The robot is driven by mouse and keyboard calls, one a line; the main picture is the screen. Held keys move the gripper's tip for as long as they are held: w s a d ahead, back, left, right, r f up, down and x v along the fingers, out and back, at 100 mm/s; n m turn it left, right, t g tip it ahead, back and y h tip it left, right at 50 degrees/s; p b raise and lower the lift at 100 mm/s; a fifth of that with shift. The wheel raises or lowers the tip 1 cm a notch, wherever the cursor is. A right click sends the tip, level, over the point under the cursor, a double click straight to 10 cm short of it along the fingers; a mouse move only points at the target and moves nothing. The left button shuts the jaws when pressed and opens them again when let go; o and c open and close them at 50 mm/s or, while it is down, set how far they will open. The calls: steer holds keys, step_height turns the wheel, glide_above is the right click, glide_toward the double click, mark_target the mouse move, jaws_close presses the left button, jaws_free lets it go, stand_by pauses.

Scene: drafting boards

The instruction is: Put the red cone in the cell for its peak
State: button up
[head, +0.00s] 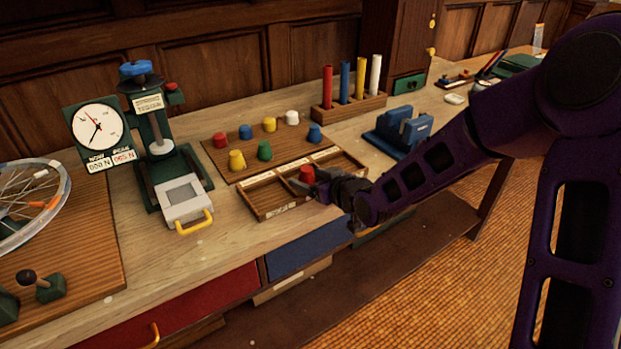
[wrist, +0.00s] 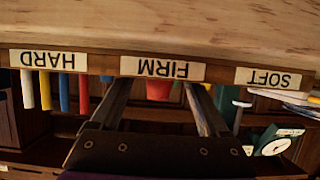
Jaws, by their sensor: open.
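A red cone (head: 307,173) is at the middle cell of the wooden tray (head: 268,216), just beyond my gripper (head: 322,184). In the wrist view the red cone (wrist: 160,90) shows between my open fingers, behind the FIRM label (wrist: 162,68); its lower part is hidden, so I cannot tell whether it touches the tray floor. The HARD label (wrist: 48,60) and SOFT label (wrist: 268,78) mark the cells either side. The press's dial (head: 97,129) has a black needle and a red one; their exact readings are too small to tell.
Several coloured cones stand on a board (head: 215,158) behind the tray, including another red one (head: 219,139). The press (head: 168,165) stands left. A rack of coloured rods (head: 348,105) is behind, and a blue block (head: 402,128) is to the right.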

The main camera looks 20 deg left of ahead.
steer(key=shift+r, duration=0.25)
steer(key=p+v, duration=0.2)
steer(key=v, duration=1)
steer(key=shift+p, duration=0.4)
